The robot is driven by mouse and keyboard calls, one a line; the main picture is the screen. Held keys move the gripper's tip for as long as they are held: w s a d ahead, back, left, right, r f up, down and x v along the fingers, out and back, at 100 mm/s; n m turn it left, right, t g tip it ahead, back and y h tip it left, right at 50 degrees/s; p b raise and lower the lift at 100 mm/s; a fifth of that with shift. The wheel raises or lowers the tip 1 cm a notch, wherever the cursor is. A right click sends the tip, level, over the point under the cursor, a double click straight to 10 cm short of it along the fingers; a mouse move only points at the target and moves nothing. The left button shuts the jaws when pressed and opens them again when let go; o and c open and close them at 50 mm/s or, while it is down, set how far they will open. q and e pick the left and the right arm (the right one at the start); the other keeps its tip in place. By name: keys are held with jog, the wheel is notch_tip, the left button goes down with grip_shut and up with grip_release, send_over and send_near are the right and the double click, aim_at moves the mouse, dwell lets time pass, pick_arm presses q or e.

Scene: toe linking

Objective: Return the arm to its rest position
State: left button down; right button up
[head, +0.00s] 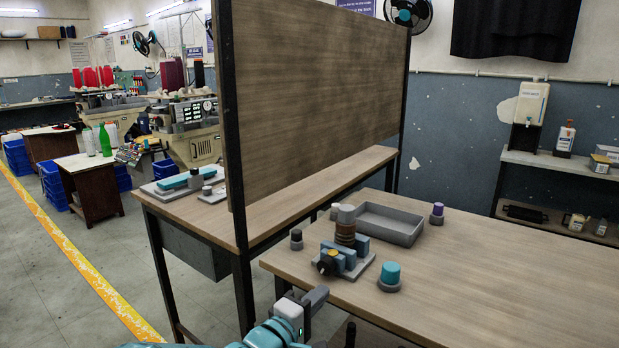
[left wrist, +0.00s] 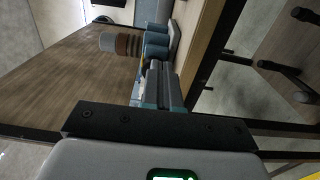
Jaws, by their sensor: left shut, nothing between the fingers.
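My left arm comes in at the bottom of the head view, teal and white. Its gripper (head: 317,297) is shut and empty, just off the near left edge of the wooden table (head: 480,270). In the left wrist view the closed grey fingers (left wrist: 157,78) point toward a fixture with blue blocks (left wrist: 155,42) and a brown ringed cylinder (left wrist: 127,44). That fixture (head: 343,258) stands on the table beyond the gripper in the head view, apart from it. My right gripper is not in view.
A tall wooden partition (head: 315,90) rises behind. The table's right side is clear.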

pick_arm(q)
jog(key=s+a+f+n+g+y, duration=0.25)
jog(key=a+f, duration=0.35)
jog(key=f, duration=0.6)
jog(key=s+a+f+n+g+y, duration=0.15)
jog(key=s+a+f+y, duration=0.35)
jog(key=f, duration=0.7)
jog(key=s+a+f+m+g, duration=0.35)
jog(key=s+f+g, duration=0.25)
jog(key=s+f, duration=0.75)
jog(key=s+m+g, duration=0.4)
jog(key=s+m, duration=0.4)
jog(key=s, duration=0.5)
notch_tip(320, 180, up, 12)
jog(key=m+p, duration=0.1)
jog(key=p, duration=1.1)
jog(key=shift+d+f+h, duration=0.15)
jog(key=shift+d+h, duration=0.3)
jog(key=shift+f, duration=0.1)
